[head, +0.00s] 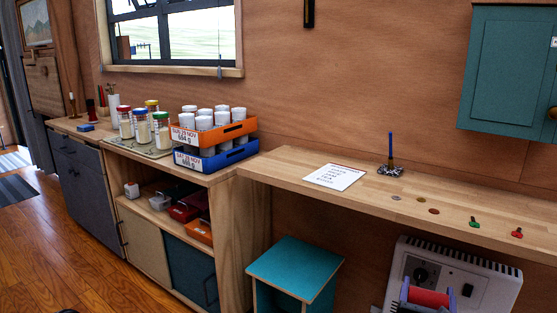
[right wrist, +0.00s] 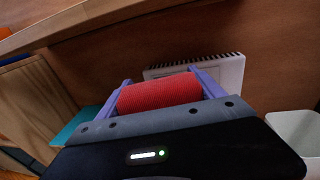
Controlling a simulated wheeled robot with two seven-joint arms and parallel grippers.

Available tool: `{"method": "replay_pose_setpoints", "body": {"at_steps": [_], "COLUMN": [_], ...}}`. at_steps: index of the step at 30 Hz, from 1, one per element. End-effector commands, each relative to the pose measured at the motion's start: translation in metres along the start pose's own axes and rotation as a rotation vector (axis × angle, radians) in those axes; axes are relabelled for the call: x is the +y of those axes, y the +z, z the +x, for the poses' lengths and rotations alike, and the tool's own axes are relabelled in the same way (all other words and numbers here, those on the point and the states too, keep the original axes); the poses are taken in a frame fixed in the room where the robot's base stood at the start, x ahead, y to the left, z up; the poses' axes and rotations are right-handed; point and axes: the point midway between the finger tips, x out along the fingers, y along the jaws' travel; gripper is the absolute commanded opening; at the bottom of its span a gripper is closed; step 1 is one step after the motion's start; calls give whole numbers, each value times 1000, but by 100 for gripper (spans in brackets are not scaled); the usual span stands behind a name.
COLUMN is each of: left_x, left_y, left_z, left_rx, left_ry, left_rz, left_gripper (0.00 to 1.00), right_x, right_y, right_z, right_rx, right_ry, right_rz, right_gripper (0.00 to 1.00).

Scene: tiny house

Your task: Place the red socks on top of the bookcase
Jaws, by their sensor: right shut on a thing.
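The red socks, a rolled red bundle (head: 430,299), are between the purple fingers of my right gripper (head: 428,294) at the bottom right of the head view. The right wrist view shows the red socks (right wrist: 160,93) close up, with the right gripper (right wrist: 162,82) shut on them. They are held in front of the white heater, below the long wooden counter. My left gripper is not in view. No piece of furniture is clearly a bookcase; a low wooden unit (head: 226,183) with an open shelf stands left of centre.
The wooden counter (head: 300,160) overhangs the heater (head: 480,290) and a teal stool (head: 296,268). Paper, a blue candle (head: 391,148) and small items lie on it. Orange (head: 240,131) and blue crates with white cups, and jars, crowd the low unit's top. A teal cabinet (head: 505,70) hangs upper right.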

Motion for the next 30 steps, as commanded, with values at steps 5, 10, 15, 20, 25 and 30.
{"method": "replay_pose_setpoints", "body": {"at_steps": [5, 10, 15, 20, 25, 30], "left_x": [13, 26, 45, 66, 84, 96], "left_y": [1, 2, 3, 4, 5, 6], "left_z": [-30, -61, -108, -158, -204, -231], "left_rx": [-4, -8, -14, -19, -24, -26], "left_ry": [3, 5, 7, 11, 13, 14], "left_rz": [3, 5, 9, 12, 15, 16], "left_gripper": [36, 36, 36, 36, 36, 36], "right_x": [36, 68, 107, 142, 163, 168], "right_y": [28, 52, 87, 119, 145, 161], "right_z": [0, -3, -11, -21, -30, -35], "right_rx": [-1, 0, 1, 2, 2, 1], "right_ry": [105, 201, 314, 418, 478, 491], "right_rz": [-5, -12, -18, -23, -25, -26], "right_gripper": [38, 38, 38, 38, 38, 38]}}
